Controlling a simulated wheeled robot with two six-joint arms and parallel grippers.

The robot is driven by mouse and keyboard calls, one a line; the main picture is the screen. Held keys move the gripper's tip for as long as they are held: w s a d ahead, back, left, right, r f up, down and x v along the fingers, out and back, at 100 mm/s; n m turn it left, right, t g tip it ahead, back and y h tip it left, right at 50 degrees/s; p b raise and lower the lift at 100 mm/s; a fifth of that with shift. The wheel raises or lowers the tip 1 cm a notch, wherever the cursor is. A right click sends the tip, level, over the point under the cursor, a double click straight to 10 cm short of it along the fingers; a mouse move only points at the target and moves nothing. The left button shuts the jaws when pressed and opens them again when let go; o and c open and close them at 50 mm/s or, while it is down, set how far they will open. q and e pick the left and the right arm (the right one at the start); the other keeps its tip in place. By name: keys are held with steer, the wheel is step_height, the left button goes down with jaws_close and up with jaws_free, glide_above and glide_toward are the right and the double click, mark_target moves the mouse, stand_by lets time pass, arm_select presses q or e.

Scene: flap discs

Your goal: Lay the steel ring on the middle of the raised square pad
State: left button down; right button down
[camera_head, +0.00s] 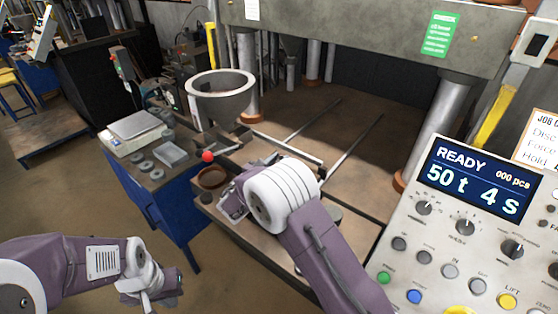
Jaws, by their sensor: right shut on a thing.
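My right gripper (233,207) is over the front left of the press bench, beside a brown bowl. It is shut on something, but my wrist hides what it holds. My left gripper (148,298) is low at the bottom left, away from the bench, and its jaws are too unclear to read. Several small grey rings (145,167) lie on the blue cart at the left. I cannot tell whether one of them is the steel ring. I cannot make out the raised square pad; my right arm covers part of the bench.
A scale (131,131) and a light square tray (172,154) stand on the blue cart (163,209). A grey hopper (221,100), red knob (207,156) and brown bowl (212,178) stand near my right gripper. Press columns (433,130) and a control panel (470,240) bound the right side.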

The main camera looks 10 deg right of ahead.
steer(key=shift+f, duration=0.15)
steer(key=c, duration=1.1)
jaws_free()
steer(key=shift+c, duration=0.2)
steer(key=b+v, duration=0.2)
steer(key=v, duration=0.6)
steer(key=shift+s+a+b, duration=0.2)
steer(key=shift+b, duration=0.15)
steer(key=shift+s+a, duration=0.15)
steer(key=shift+s, duration=0.1)
